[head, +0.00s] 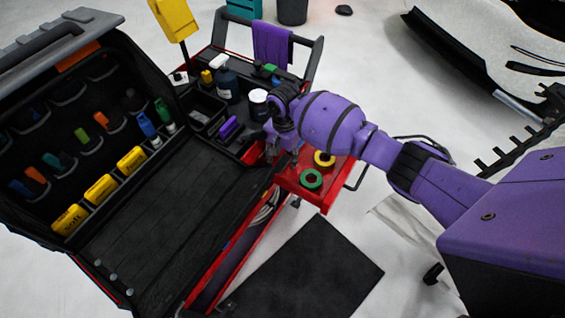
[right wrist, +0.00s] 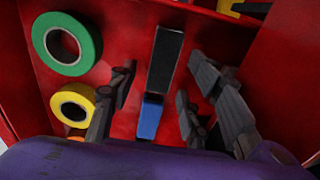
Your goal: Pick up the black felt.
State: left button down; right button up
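A flat black strip (right wrist: 164,60), which looks like the black felt, lies on the red tray floor, in line with the gap between the fingers. A blue piece (right wrist: 150,117) adjoins its near end. The strip cannot be made out in the head view. My left gripper is not in view.
A green tape roll (head: 311,179) and a yellow tape roll (head: 324,158) lie in the tray beside the strip. Bottles and a white-lidded jar (head: 258,100) stand behind. An open black tool case (head: 150,210) is at left, and a dark mat (head: 310,272) lies on the floor.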

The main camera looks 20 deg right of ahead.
jog(key=c, duration=0.8)
